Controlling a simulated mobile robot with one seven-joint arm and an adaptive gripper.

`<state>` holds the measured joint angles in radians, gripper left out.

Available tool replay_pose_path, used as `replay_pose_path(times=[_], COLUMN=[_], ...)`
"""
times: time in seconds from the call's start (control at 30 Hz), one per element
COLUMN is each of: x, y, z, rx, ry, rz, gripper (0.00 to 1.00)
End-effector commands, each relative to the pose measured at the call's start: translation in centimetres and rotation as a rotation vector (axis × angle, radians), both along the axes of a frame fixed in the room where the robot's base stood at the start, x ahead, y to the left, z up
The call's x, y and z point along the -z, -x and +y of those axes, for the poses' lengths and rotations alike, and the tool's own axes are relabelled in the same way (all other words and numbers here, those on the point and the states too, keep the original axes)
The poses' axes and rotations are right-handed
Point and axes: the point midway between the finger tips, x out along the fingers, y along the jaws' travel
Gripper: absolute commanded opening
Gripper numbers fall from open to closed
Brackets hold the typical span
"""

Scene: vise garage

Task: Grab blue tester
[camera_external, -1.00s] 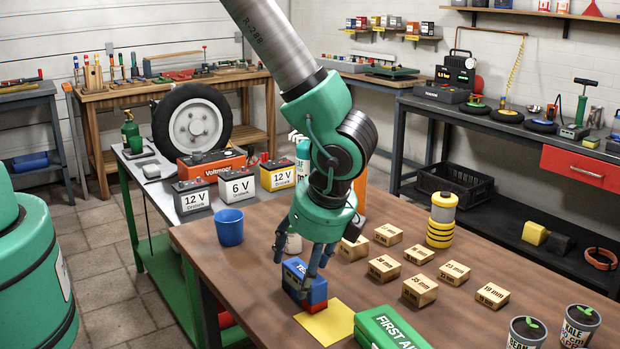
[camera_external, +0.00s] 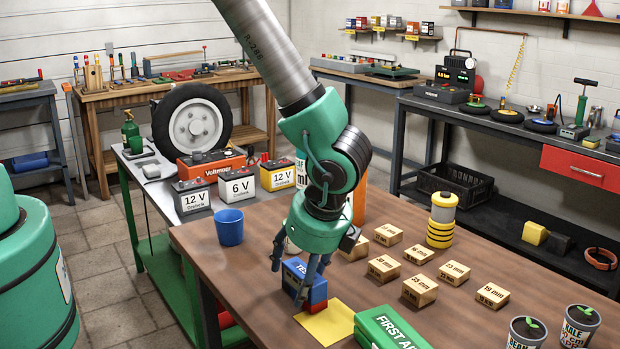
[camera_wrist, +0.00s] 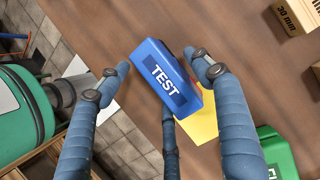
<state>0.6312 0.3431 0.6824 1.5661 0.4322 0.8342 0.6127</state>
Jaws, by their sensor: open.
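The blue tester (camera_external: 303,281) is a small blue box with a red part and "TEST" lettering. It stands on the brown table, at the edge of a yellow sheet (camera_external: 330,323). In the wrist view the tester (camera_wrist: 163,78) lies between the fingers of my gripper (camera_wrist: 165,75). My gripper (camera_external: 292,280) is open around the tester, with fingers on both sides of it and a third finger below it in the wrist view. I cannot tell whether any finger touches it. Part of the tester is hidden behind a finger in the external view.
A green first aid box (camera_external: 390,328) lies close to the right of the yellow sheet. A blue cup (camera_external: 229,228) stands to the left. Several wooden blocks (camera_external: 420,290) and a yellow-black cylinder (camera_external: 440,222) stand farther right. The table's left edge is near the tester.

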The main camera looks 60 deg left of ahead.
Motion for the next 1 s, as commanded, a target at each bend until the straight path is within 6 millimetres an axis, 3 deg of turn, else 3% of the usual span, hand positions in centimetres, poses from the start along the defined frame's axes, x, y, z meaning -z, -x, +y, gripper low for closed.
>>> replay_pose_path(times=[0.83,1.0], x=[0.49,0.49], y=[0.00,0.00], z=[0.00,0.00], rx=[0.000,0.000], ry=[0.000,0.000], rz=[0.000,0.000], gripper=[0.66,0.32])
